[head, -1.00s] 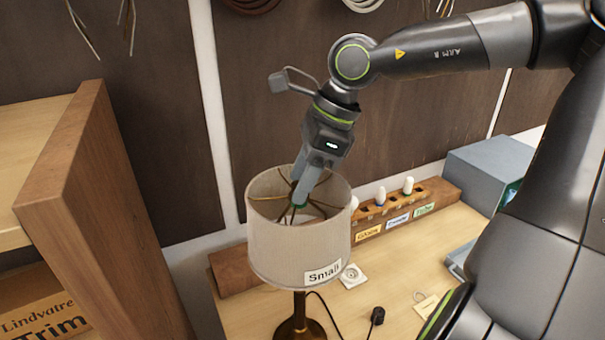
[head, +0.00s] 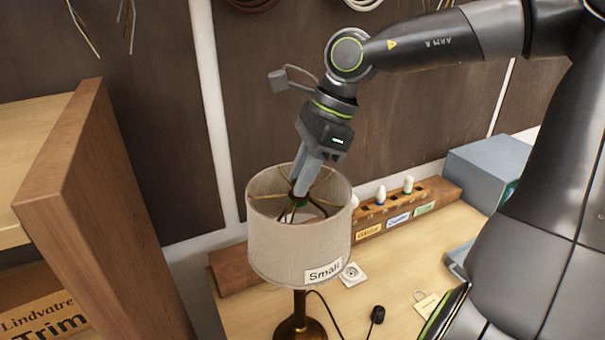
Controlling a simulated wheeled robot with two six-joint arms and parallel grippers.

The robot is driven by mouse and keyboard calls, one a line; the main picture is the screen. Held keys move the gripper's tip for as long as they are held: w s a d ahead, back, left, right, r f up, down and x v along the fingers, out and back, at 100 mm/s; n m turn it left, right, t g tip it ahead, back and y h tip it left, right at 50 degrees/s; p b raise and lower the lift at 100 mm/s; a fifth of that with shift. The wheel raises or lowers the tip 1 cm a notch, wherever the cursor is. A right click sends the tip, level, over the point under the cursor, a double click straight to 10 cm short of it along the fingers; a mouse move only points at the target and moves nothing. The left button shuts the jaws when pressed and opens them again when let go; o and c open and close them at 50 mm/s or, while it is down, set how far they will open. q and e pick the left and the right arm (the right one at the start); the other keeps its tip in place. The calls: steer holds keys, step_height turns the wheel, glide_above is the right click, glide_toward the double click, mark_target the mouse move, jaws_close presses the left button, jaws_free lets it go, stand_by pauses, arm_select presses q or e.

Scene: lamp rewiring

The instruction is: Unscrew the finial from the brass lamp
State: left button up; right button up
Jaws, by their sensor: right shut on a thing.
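The brass lamp (head: 299,318) stands upright on the workbench. It wears a beige drum shade (head: 285,240) with a "Small" label. Inside the open top, thin brass spokes (head: 268,196) meet near the middle. My right gripper (head: 299,193) reaches down from above into the shade's top. Its fingers are shut at the hub where the spokes meet. The finial itself is hidden by the fingertips. My left gripper is not in view.
A wooden rack (head: 445,190) with several bulbs and labels stands behind the lamp. A blue-grey box (head: 490,170) is at the right. A wooden shelf (head: 90,200) rises close on the left. A white socket (head: 352,275), black plug (head: 377,315) and tag (head: 427,306) lie on the bench.

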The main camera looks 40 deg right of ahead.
steer(key=n+g, duration=0.1)
steer(key=n, duration=0.2)
steer(key=n+g, duration=0.1)
steer(key=n, duration=0.2)
steer(key=shift+w+y, duration=0.15)
steer(key=shift+y, duration=0.25)
steer(key=shift+d, duration=0.1)
steer(key=o, duration=1)
